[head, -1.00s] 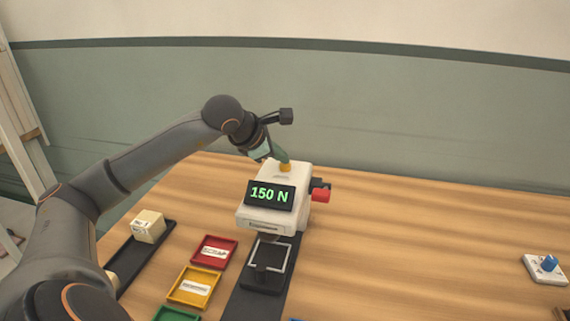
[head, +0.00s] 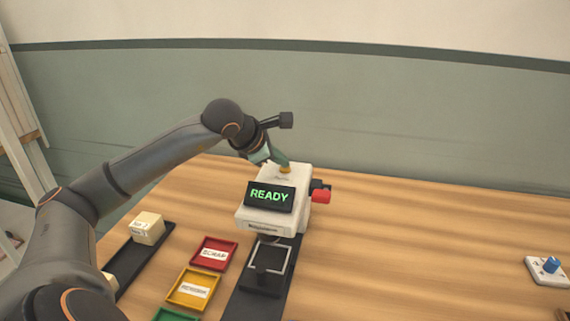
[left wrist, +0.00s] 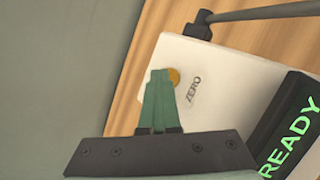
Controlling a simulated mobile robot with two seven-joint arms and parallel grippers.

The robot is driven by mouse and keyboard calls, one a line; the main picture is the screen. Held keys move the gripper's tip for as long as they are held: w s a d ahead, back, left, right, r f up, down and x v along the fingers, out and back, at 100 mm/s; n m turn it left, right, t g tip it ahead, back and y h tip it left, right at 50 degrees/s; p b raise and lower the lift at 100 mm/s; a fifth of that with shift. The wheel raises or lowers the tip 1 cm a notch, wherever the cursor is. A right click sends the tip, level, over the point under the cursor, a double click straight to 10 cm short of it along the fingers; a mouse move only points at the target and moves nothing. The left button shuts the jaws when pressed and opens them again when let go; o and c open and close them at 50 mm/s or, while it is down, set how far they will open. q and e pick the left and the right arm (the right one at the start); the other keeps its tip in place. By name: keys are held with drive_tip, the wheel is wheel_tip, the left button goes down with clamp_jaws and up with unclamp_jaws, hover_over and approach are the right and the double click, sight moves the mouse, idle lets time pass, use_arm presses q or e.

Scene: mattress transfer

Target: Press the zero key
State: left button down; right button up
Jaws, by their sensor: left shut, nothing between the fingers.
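The white tester (head: 272,212) stands on the table with a black display (head: 270,197) reading READY in green. On its top is a round yellow zero key (head: 285,170); in the left wrist view the key (left wrist: 173,77) sits beside the printed word ZERO (left wrist: 194,90). My left gripper (head: 281,160) is shut and empty, tilted down over the tester's top. Its fingertips (left wrist: 159,74) are at the key and hide part of it; they look to be touching it. My right gripper is not in view.
A red knob (head: 321,196) sticks out at the tester's right. Red (head: 213,253) and yellow (head: 193,289) trays and a cream block (head: 147,228) lie to the left. A blue-knobbed switch box (head: 547,269) stands far right. The table between is clear.

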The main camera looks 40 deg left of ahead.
sight(281, 170)
use_arm(q)
drive_tip(key=shift+r+p, duration=0.95)
drive_tip(key=shift+r, duration=0.2)
wheel_tip(281, 170, up, 5)
drive_tip(key=p, duration=0.4)
drive_tip(key=shift+r, duration=0.1)
idle(0.4)
